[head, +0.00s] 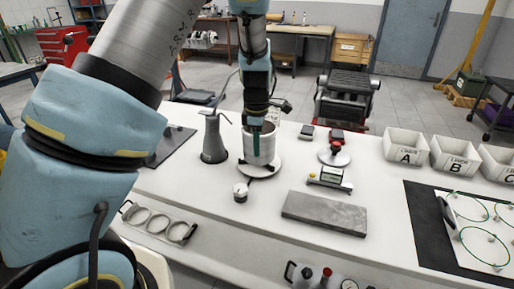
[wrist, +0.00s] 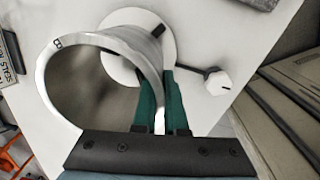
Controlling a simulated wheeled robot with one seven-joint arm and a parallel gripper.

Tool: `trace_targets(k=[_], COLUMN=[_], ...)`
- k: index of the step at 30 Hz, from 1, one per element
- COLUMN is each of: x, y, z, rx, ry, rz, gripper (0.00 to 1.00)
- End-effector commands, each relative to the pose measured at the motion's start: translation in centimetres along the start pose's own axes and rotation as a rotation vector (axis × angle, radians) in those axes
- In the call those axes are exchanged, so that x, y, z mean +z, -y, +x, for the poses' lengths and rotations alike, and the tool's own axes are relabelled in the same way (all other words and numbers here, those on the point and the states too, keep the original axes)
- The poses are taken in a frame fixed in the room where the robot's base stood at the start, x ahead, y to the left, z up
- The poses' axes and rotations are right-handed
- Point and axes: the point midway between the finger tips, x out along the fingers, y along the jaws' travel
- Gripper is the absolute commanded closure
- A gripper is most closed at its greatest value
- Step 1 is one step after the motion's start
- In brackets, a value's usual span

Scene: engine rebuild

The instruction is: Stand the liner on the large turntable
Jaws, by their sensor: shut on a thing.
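The liner (head: 262,150) is a pale metal open cylinder, upright over the large turntable (head: 270,173), a white round disc on the bench. In the wrist view the green fingers of my gripper (wrist: 160,105) are shut on the wall of the liner (wrist: 75,85), one inside and one outside. The turntable (wrist: 168,45) shows beyond the liner's wall. The liner's foot is at or just above the disc; I cannot tell whether they touch.
A white knob (head: 240,191) on a dark arm stands close in front of the turntable. A grey oil can (head: 214,142) is close on the left. A smaller turntable (head: 334,157) with a red-topped item, a gauge (head: 330,177) and a grey slab (head: 325,213) are on the right.

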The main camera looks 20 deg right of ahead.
Motion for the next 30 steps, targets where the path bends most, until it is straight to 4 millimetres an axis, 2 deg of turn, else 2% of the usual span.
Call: trace_targets(k=[3, 12, 13, 20, 30], x=[-0.09, -0.05, -0.05, -0.04, -0.03], y=[0.0, 0.02, 0.07, 0.06, 0.02], z=[0.89, 1.2, 1.28, 1.2, 0.79], rx=[0.001, 0.002, 0.0, 0.001, 0.002], ry=[0.0, 0.0, 0.0, 0.0, 0.0], rz=[-0.001, 0.0, 0.0, 0.0, 0.0], gripper=[1.0, 1.0, 0.89, 0.63, 0.61])
